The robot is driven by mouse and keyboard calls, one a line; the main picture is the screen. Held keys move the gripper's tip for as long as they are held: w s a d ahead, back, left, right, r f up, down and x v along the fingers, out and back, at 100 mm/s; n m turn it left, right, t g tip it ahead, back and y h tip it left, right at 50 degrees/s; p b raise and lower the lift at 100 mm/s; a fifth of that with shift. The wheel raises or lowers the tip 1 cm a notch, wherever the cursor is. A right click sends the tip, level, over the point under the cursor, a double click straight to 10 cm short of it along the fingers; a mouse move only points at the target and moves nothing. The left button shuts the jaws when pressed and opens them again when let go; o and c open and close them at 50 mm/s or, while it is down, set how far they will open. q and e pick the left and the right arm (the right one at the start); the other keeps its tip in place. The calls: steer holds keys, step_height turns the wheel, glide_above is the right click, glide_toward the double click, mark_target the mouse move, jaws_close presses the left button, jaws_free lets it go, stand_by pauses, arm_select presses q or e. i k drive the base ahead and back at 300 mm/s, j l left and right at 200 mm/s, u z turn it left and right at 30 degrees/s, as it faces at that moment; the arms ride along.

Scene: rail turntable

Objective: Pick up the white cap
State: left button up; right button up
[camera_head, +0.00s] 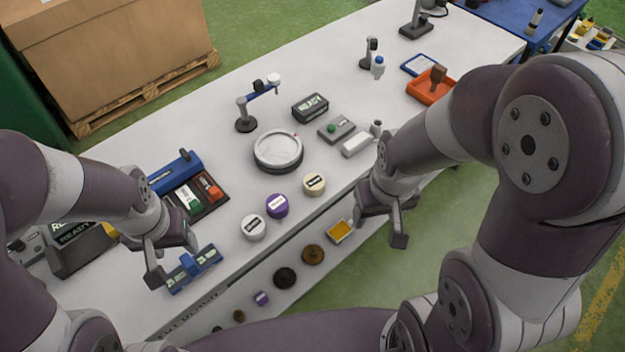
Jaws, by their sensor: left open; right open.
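The white cap (253,228) is a round, labelled disc lying on the white table (222,262) near its front edge. A purple cap (277,205) and a cream cap (314,184) lie in a row up and to the right of it. My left gripper (172,262) is open and empty, left of the white cap, above the table by a blue block. My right gripper (380,225) is open and empty, right of the caps, out past the table's front edge. Nothing covers the white cap.
A round grey turntable (278,150) stands behind the caps. A blue block (194,268) lies left of the white cap, with a dark tray (207,197) behind it. A lower shelf holds brown and black discs (285,278). An orange tray (428,92) sits at the back right.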

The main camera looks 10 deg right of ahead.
mark_target(253, 225)
steer(key=i+l+u, duration=0.15)
steer(key=l+u, duration=0.15)
steer(key=l, duration=0.45)
steer(key=l+u, duration=0.3)
steer(key=l, duration=0.45)
